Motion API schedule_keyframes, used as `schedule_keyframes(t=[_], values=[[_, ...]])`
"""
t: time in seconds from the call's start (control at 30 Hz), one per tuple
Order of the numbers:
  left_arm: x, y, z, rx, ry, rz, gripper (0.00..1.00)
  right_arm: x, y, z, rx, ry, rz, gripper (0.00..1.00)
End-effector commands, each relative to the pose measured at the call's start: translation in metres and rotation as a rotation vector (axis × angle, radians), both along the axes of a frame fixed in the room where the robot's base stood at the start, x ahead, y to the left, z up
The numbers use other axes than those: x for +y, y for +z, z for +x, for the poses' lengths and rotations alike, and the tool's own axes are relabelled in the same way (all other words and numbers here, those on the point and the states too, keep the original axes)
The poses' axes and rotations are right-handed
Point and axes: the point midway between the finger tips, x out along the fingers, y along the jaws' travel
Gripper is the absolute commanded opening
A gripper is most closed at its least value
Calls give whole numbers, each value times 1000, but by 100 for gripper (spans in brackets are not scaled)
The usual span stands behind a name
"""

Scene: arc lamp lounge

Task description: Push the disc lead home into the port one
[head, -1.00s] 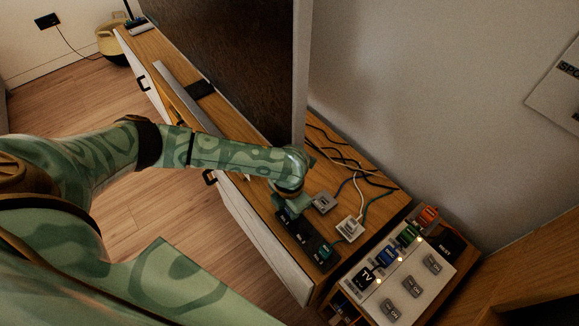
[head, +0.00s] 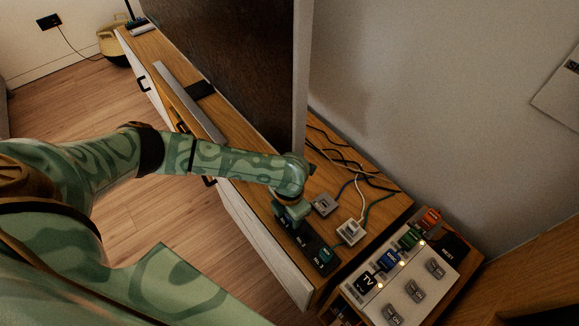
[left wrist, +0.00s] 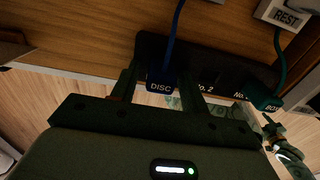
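The disc lead's dark blue plug, marked DISC (left wrist: 161,86), is at the dark port block (left wrist: 225,72) in the left wrist view, its blue cord (left wrist: 173,35) rising from it. It covers the label at its position, left of "No. 2"; how deep it sits cannot be told. My left gripper (left wrist: 160,78) has one finger on each side of the plug, with a visible gap at least on the left. In the head view my left gripper (head: 291,213) is over the far end of the port block (head: 307,243) and hides the plug.
A teal BOX plug (left wrist: 265,101) sits at the block's other end. A white REST holder (head: 350,231) and a grey holder (head: 323,204) stand beside the block, among loose cords. A panel of labelled switches (head: 405,275) is at lower right.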

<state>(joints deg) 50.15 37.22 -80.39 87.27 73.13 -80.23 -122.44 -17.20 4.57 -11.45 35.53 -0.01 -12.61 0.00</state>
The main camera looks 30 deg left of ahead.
Motion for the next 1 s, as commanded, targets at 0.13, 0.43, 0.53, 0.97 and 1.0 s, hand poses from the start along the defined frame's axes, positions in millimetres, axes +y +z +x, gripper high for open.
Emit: schedule_keyframes(t=[0.13, 0.43, 0.53, 0.97, 1.0], values=[[0, 1, 0, -1, 0, 0, 52, 0, 0, 0, 0, 0, 0, 52], [1, 17, 1, -5, 0, 1, 52, 0, 8, 4, -9, 0, 0, 52], [0, 41, 2, -8, -1, 0, 52, 0, 19, 9, -20, 0, 0, 52], [0, 147, 1, -6, 0, 0, 52, 0, 64, 26, -62, 0, 1, 52], [0, 152, 1, -4, 0, 0, 52, 0, 66, 27, -63, 0, 0, 52]])
